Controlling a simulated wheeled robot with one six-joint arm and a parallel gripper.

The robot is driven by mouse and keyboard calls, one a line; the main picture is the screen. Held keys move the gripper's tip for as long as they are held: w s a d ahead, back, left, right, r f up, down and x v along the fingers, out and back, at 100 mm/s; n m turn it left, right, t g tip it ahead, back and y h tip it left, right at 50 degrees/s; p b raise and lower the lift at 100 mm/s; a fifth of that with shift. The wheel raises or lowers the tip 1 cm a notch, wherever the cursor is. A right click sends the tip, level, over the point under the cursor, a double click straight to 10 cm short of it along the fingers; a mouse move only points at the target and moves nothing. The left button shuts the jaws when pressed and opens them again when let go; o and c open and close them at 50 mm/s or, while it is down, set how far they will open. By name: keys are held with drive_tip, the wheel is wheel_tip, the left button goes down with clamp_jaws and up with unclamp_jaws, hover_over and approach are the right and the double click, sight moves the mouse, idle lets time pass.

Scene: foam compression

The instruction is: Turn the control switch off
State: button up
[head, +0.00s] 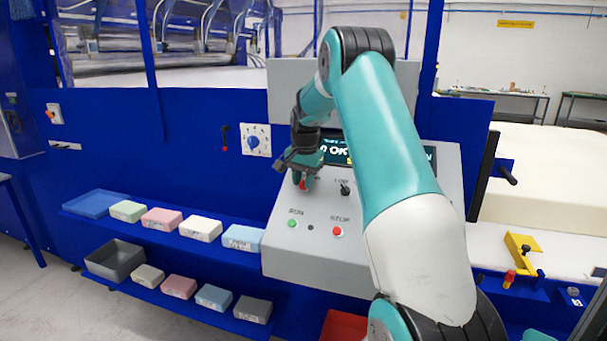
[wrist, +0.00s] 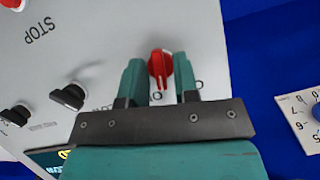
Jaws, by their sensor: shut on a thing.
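The control switch is a red rotary knob (wrist: 160,66) on the sloped grey panel. In the wrist view its ridge points down the picture towards my gripper's palm, with small markings beside it partly hidden. My gripper (wrist: 158,62) has one teal finger on each side of the knob and is shut on it. In the head view my gripper (head: 304,176) is at the panel's upper left, and only a little red of the knob (head: 303,186) shows below it. The panel (head: 278,240) also carries a display that my arm partly covers.
A green button (head: 292,223) and a red stop button (head: 338,231) sit lower on the panel. Black switches (wrist: 70,96) are beside the red knob. Shelves with foam blocks (head: 200,229) stand left.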

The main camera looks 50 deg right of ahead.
drive_tip(key=n+g+p, duration=0.1)
drive_tip(key=n+p, duration=0.1)
drive_tip(key=n+g+p, duration=0.1)
drive_tip(key=n+p, duration=0.1)
drive_tip(key=shift+w+a+r+n+h, duration=0.1)
drive_tip(key=shift+w+r+n+h, duration=0.05)
drive_tip(key=shift+n+h, duration=0.25)
drive_tip(key=shift+f+n+g+h+p, duration=0.1)
drive_tip(key=shift+n+g+h+p, duration=0.25)
drive_tip(key=shift+n+p, duration=0.65)
drive_tip(key=shift+f+n+g+h+p, duration=0.1)
drive_tip(key=shift+n+g+h+p, duration=0.25)
drive_tip(key=shift+n+p, duration=0.65)
drive_tip(key=o, duration=0.6)
drive_tip(key=shift+w+r, duration=0.1)
